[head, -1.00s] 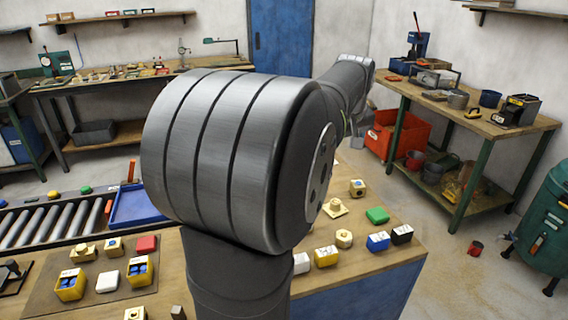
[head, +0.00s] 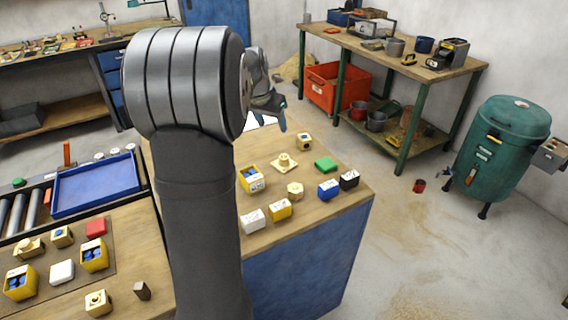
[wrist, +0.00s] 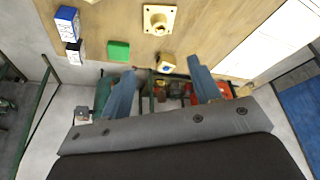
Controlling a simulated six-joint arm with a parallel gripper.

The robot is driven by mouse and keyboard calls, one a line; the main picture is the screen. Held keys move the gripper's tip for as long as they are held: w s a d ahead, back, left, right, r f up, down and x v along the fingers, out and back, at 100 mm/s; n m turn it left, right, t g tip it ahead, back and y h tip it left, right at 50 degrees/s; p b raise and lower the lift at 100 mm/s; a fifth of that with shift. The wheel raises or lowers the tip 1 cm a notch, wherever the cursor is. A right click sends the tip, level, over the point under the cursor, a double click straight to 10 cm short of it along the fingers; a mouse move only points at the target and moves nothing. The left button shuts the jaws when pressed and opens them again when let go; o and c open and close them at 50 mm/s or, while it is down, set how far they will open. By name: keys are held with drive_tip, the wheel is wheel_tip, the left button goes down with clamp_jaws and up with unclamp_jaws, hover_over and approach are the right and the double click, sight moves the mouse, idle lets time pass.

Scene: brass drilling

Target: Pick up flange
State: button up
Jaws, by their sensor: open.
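A brass flange with a square base and a round raised boss (head: 284,162) lies flat on the wooden bench. It also shows at the top of the wrist view (wrist: 159,18). My gripper (head: 270,108) is past the bench's far side, above and apart from the flange. In the wrist view its two blue-grey fingers are spread wide (wrist: 161,66) with nothing held. A small brass block (wrist: 167,62) shows between the fingertips, below them. My arm hides part of the bench in the head view.
A green block (head: 325,164), a blue block (head: 329,190) and a black-and-white block (head: 349,180) lie right of the flange. A brass hex piece (head: 295,190) and a yellow bin (head: 252,178) are close by. A blue tray (head: 95,185) lies left of my arm.

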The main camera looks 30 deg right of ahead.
drive_tip(key=f, duration=0.1)
drive_tip(key=m, duration=0.1)
hover_over(283, 157)
drive_tip(key=a, duration=0.2)
drive_tip(key=f, duration=1.1)
drive_tip(key=shift+s+f, duration=0.1)
drive_tip(key=shift+s, duration=0.2)
drive_tip(key=shift+s+x, duration=0.1)
drive_tip(key=shift+x, duration=1.25)
drive_tip(key=shift+s+x, duration=0.15)
drive_tip(key=shift+x, duration=1.15)
drive_tip(key=c, duration=1.2)
clamp_jaws()
